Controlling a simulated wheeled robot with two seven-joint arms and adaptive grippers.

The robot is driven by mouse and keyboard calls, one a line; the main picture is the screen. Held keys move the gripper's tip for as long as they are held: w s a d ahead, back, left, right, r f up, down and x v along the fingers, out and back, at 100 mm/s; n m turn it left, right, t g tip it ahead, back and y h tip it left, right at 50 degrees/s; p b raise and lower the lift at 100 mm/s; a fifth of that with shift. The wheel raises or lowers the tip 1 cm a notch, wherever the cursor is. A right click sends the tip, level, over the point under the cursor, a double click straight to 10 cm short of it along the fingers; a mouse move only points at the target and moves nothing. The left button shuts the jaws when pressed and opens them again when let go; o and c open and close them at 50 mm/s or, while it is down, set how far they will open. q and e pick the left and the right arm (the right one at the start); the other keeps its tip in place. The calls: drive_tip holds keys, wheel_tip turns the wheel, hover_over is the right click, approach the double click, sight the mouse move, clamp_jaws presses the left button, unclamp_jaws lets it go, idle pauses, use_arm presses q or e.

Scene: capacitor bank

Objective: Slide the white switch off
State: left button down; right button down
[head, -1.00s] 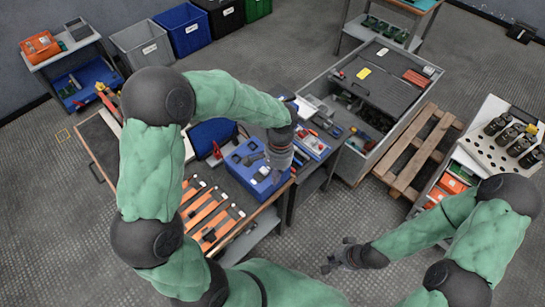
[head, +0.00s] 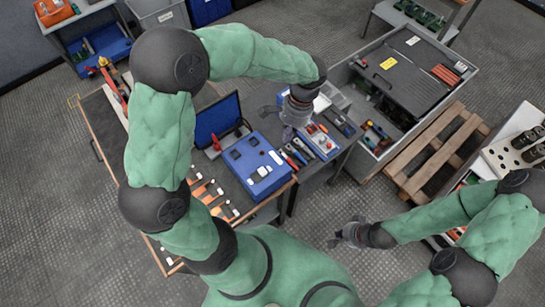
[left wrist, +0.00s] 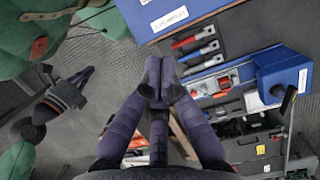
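A blue box (head: 243,176) with dark and white parts on its top stands on the workbench in the head view. A small white block (head: 262,171) on its top may be the white switch; it is too small to be sure. My left gripper (head: 287,132) is to the right of the blue box, above the tools and apart from the box. In the left wrist view its two fingers (left wrist: 160,66) are together with nothing visible between them. My right gripper (head: 343,232) hangs over the floor at lower right, its fingers apart and empty.
Hand tools (head: 297,152) lie right of the blue box, beside a blue-edged tray (head: 322,150). A grey crate (head: 345,72) and a wooden pallet (head: 440,150) are to the right. Floor between my arms is clear.

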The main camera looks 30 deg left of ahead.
sight(269, 167)
use_arm(q)
drive_tip(key=b+x, duration=0.3)
drive_tip(key=x, duration=0.7)
drive_tip(key=shift+b, duration=0.35)
drive_tip(key=shift+s+a+f+b, duration=0.1)
drive_tip(key=shift+s+a+b, duration=0.15)
drive_tip(key=shift+s, duration=0.35)
drive_tip(key=shift+s+a+b, duration=0.15)
drive_tip(key=shift+s+a, duration=0.15)
drive_tip(key=shift+s, duration=0.35)
drive_tip(key=shift+s+a, duration=0.25)
drive_tip(key=shift+s, duration=0.3)
